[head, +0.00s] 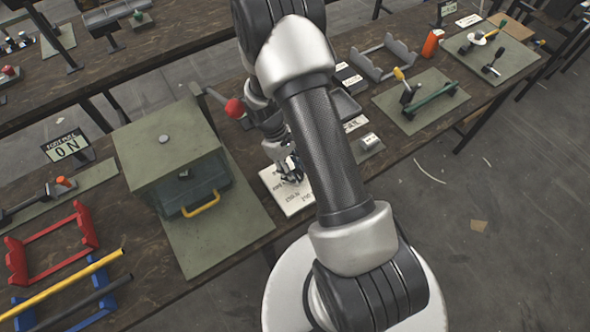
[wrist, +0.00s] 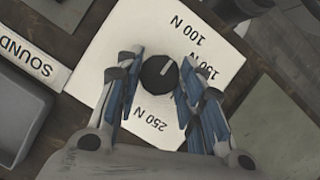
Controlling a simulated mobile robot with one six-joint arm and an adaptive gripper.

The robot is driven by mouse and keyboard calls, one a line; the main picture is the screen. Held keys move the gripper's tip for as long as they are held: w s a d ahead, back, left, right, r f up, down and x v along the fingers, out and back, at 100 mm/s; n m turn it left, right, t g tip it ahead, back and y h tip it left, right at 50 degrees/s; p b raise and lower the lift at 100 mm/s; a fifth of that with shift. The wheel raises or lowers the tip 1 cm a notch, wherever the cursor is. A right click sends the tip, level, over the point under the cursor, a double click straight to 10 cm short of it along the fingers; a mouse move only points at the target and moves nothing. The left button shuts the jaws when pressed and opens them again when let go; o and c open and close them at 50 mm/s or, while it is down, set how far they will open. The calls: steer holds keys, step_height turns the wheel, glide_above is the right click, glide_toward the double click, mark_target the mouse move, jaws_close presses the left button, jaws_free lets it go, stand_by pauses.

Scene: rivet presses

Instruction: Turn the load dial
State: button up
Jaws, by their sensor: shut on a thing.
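The load dial (wrist: 158,76) is a round black knob with a white pointer line, on a white plate (wrist: 105,50) marked 100 N, 150 N and 250 N; another label is partly covered. The pointer slants to the upper right in the wrist view, roughly toward the 100 N and 150 N side. My gripper (wrist: 160,80) is shut on the dial, with blue-padded fingers on its left and right sides. In the head view my gripper (head: 288,174) is down at the white plate (head: 294,205), and the dial is hidden behind the fingers.
A green press box (head: 165,150) with a yellow handle (head: 201,204) stands left of the plate. A red ball knob (head: 235,108) on a lever is close to my wrist. A grey tray (wrist: 20,110) and a SOUND label (wrist: 30,58) lie beside the plate.

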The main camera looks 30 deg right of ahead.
steer(key=o, duration=1.1)
steer(key=shift+c, duration=0.2)
steer(key=v, duration=1.2)
